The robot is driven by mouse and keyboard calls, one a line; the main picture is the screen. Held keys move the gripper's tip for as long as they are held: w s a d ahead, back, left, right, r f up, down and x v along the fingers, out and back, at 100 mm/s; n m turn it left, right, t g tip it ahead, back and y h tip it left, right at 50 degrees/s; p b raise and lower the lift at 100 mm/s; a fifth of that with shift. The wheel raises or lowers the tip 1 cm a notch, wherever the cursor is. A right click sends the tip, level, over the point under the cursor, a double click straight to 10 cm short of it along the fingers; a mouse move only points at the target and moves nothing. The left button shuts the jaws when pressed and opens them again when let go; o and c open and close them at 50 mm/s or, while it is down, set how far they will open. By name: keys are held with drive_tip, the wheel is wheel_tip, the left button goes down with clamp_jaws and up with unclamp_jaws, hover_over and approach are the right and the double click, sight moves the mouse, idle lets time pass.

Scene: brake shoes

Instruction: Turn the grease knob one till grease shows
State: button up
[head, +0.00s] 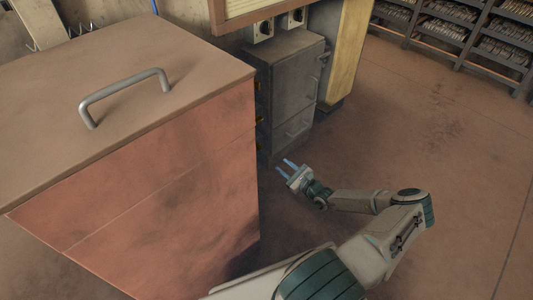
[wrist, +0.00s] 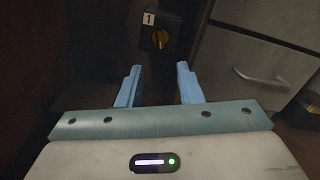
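The grease knob one (wrist: 160,38) is a small yellow-orange knob on a dark square plate, under a white label marked 1 (wrist: 149,19), at the top middle of the wrist view. My gripper (wrist: 156,75) is open and empty, its two blue fingers apart, with the knob beyond and between them in the picture. The fingers do not touch the knob. In the head view my gripper (head: 287,167) is near the side of a dark grey cabinet (head: 292,85). Small yellow spots show on that cabinet's shaded side there, too small to tell apart.
A big reddish box (head: 170,190) with a brown lid and a grey handle (head: 122,95) stands on the left, close to the arm. A drawer handle (wrist: 262,77) is right of the fingers in the wrist view. Shelves (head: 465,35) stand at the back right. The floor (head: 440,130) is clear.

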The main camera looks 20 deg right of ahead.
sight(261, 148)
drive_tip(key=b+x, duration=0.5)
drive_tip(key=x, duration=0.7)
drive_tip(key=shift+a, duration=0.1)
drive_tip(key=shift+w+a, duration=0.15)
drive_tip(key=shift+w, duration=0.3)
drive_tip(key=shift+r, duration=0.1)
clamp_jaws()
